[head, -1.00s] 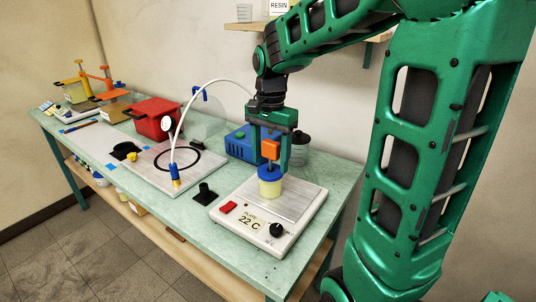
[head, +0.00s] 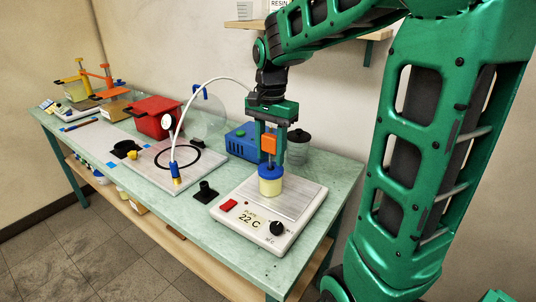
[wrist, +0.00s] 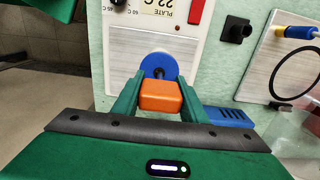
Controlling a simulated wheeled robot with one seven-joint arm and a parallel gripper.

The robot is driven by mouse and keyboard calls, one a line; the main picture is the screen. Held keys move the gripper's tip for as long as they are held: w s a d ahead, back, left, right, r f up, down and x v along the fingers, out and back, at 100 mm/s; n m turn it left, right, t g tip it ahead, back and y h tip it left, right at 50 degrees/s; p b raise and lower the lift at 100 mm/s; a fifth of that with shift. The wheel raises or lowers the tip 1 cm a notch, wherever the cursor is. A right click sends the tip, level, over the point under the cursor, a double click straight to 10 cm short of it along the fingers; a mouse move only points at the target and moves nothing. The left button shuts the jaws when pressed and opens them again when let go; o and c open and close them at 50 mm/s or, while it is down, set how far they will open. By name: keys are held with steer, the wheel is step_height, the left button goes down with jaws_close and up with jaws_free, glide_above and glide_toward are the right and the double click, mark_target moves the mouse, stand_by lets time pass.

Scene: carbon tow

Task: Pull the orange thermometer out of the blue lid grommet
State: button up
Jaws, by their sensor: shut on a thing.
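The orange thermometer head (head: 268,145) is between the two fingers of my gripper (head: 270,152), which is shut on it. In the wrist view, the orange block (wrist: 161,96) sits between the green fingers. The round blue lid (head: 271,171) tops a pale yellow jar (head: 270,186), which stands upright on the hot plate (head: 245,222). The lid also shows beyond the orange block in the wrist view (wrist: 150,62), with a dark centre. A short thin stem shows between the orange head and the lid; whether its lower end is still inside the grommet cannot be told.
A blue box (head: 240,142) and a dark-lidded jar (head: 298,147) stand just behind the hot plate. A small black holder (head: 205,192) is to its left. A plate with a black ring (head: 152,172), a hose and a red bin (head: 158,118) lie further left.

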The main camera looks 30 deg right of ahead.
mark_target(271, 135)
steer(key=shift+r, duration=2.45)
steer(key=shift+r, duration=0.1)
steer(key=shift+r, duration=1.45)
steer(key=shift+r, duration=1.5)
steer(key=shift+r, duration=0.1)
steer(key=shift+r, duration=1.4)
